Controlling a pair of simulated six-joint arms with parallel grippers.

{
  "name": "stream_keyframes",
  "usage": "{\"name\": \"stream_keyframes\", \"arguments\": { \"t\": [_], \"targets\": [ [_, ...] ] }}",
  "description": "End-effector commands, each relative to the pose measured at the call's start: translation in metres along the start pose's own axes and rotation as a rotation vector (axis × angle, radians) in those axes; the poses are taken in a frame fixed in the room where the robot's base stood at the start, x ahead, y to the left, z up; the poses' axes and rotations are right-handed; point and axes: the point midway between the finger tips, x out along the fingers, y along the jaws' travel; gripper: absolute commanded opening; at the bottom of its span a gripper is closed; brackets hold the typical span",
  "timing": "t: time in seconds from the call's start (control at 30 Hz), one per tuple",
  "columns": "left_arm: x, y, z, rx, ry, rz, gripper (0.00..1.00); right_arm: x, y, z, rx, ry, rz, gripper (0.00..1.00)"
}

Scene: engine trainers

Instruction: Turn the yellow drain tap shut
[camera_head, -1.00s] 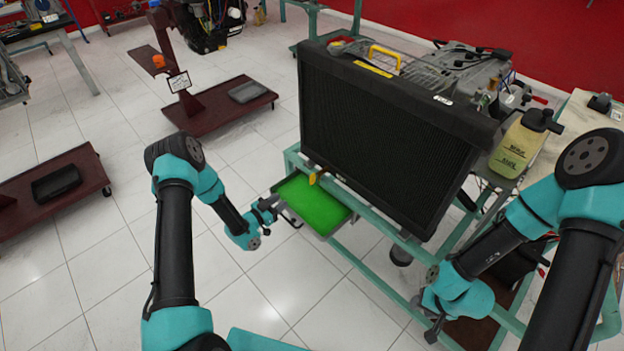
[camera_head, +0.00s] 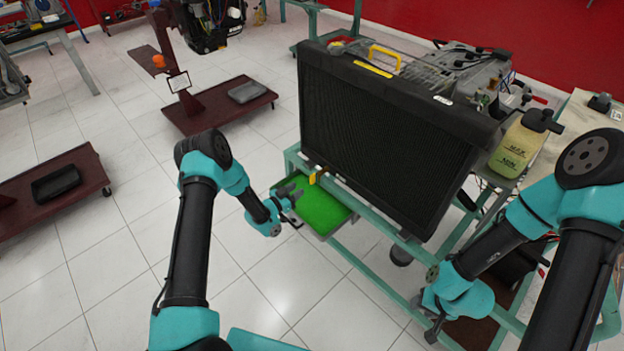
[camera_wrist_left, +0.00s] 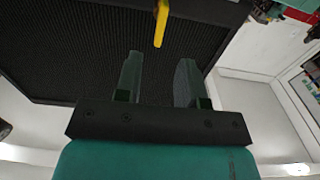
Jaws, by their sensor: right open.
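The yellow drain tap (camera_head: 313,178) sits at the lower left front of the black radiator (camera_head: 385,135), above a green tray (camera_head: 322,212). In the left wrist view the yellow tap handle (camera_wrist_left: 161,22) shows upright, just beyond the gap between my fingers. My left gripper (camera_head: 291,190) is open and empty, just left of the tap and over the tray edge. In the left wrist view its two fingers (camera_wrist_left: 159,75) stand apart, not touching the tap. My right gripper (camera_head: 434,330) is open, low by the right part of the stand.
A yellowish fluid bottle (camera_head: 517,145) stands to the radiator's right. A dark red trolley (camera_head: 220,105) is at the back left.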

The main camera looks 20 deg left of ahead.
Motion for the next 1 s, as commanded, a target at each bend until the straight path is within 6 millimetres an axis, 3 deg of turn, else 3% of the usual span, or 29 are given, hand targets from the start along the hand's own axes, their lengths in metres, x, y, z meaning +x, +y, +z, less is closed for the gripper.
{"name": "stream_keyframes", "arguments": {
  "t": [0.3, 0.5, 0.93, 1.0],
  "targets": [
    [0.056, 0.001, 0.0, 0.002, 0.002, 0.002, 0.36, 0.0, 0.0, 0.0, 0.0, 0.0, 0.0, 0.43],
    [0.081, 0.0, 0.0, 0.001, 0.001, 0.001, 0.36, 0.0, 0.0, 0.0, 0.0, 0.0, 0.0, 0.43],
    [0.09, 0.0, 0.0, 0.0, 0.0, 0.0, 0.36, 0.0, 0.0, 0.0, 0.0, 0.0, 0.0, 0.43],
    [0.09, 0.0, 0.0, 0.0, 0.0, 0.0, 0.29, 0.0, 0.0, 0.0, 0.0, 0.0, 0.0, 0.43]
  ]
}}
